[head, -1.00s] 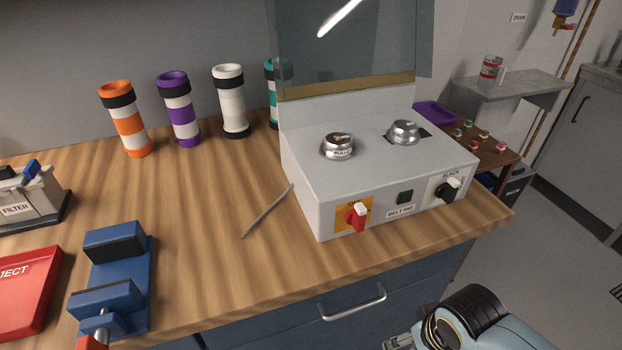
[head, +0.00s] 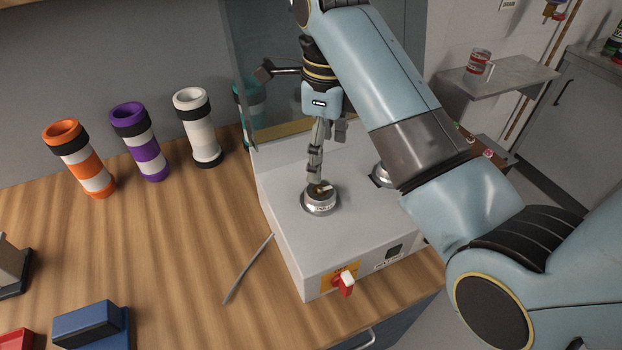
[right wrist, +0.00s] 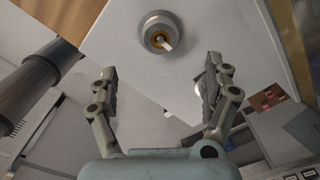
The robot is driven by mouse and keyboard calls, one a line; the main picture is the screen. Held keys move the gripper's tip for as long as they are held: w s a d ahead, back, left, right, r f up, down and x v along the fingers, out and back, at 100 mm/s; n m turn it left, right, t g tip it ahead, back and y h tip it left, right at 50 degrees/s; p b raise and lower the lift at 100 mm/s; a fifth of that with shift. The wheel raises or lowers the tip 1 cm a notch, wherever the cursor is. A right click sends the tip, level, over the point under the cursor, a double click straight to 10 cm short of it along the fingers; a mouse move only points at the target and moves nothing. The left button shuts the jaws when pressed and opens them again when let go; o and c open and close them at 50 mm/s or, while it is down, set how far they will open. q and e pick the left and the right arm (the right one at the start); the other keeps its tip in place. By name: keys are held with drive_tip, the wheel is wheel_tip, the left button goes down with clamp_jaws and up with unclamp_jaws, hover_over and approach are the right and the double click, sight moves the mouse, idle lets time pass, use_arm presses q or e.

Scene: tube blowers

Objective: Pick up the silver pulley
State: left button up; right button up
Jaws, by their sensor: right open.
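A silver pulley (head: 319,202) with a label on its side and a brass-coloured centre with a pale pin sits on top of the grey machine box (head: 285,225). A second silver round part (head: 380,175) is mostly hidden behind my right arm. My right gripper (head: 316,172) points down over the labelled pulley; contact cannot be judged from the head view. In the right wrist view the pulley (right wrist: 161,34) lies beyond the fingertips, between their lines, and the open gripper (right wrist: 161,75) holds nothing. My left gripper is out of view.
A clear guard (head: 270,70) stands behind the box. A red switch (head: 346,284) is on its front. A thin grey rod (head: 247,268) lies left of it. Orange (head: 80,158), purple (head: 139,140) and white (head: 197,127) striped tubes stand at the back left. A blue vise (head: 92,326) is front left.

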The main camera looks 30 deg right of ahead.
sight(321, 188)
wheel_tip(321, 188, down, 4)
drive_tip(key=shift+a+f+b, duration=0.1)
drive_tip(key=shift+f+b, duration=0.1)
drive_tip(key=shift+b, duration=0.35)
drive_tip(key=f+p, duration=0.1)
drive_tip(key=f, duration=0.4)
drive_tip(key=shift+w+f, duration=0.1)
drive_tip(key=shift+w, duration=0.1)
drive_tip(key=shift+f, duration=0.35)
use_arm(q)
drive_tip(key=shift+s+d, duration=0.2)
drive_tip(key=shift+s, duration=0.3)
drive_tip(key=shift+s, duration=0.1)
use_arm(e)
drive_tip(key=shift+c, duration=0.4)
drive_tip(key=shift+c, duration=1.1)
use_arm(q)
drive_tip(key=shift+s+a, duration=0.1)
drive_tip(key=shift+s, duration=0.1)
use_arm(e)
drive_tip(key=c, duration=1.2)
